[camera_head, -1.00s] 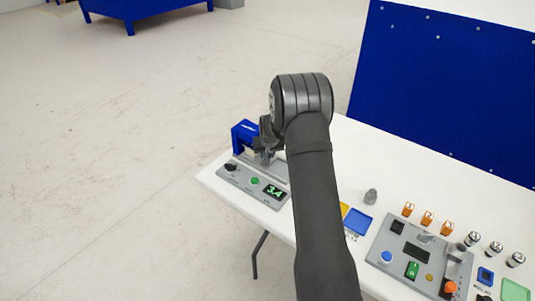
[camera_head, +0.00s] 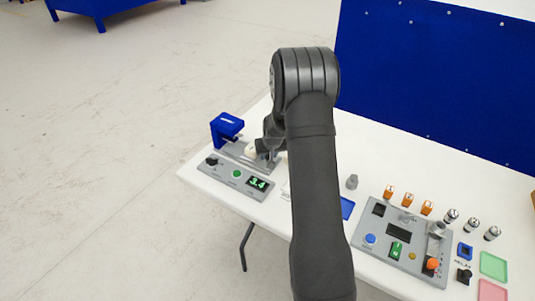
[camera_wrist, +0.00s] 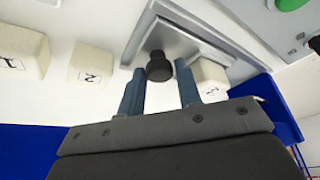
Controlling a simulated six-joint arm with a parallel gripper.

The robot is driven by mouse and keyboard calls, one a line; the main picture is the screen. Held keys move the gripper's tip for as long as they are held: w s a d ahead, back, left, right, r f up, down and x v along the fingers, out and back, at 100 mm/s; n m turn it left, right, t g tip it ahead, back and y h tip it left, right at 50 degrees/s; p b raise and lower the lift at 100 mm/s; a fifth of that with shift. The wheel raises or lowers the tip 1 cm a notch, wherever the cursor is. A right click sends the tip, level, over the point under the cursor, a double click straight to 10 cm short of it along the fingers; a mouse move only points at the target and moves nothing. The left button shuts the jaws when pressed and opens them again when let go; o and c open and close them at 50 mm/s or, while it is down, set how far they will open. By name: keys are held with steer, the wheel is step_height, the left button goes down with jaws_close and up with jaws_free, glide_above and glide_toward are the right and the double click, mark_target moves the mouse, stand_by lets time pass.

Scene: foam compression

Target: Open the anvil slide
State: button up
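The blue press frame (camera_head: 226,128) stands at the table's left end on a grey base. A light block (camera_head: 250,149), apparently foam, shows between the frame and my gripper (camera_head: 268,150). The knob stands on a grey slide plate (camera_wrist: 170,42). A foam block (camera_wrist: 209,76) is just right of the right finger. Part of the blue frame (camera_wrist: 268,90) lies farther right. Actual finger contact is hard to see.
Two numbered foam blocks (camera_wrist: 92,63) (camera_wrist: 20,52) are left of the slide. The press panel (camera_head: 232,174) reads 3.4. A grey control panel (camera_head: 400,240), orange pieces and several weights occupy the table's right side.

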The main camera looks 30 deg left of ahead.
steer(key=shift+o, duration=1.3)
steer(key=shift+r, duration=0.1)
steer(key=v, duration=1.7)
steer(key=x, duration=1.7)
steer(key=v, duration=1.6)
steer(key=shift+r, duration=0.25)
steer(key=shift+s, duration=0.1)
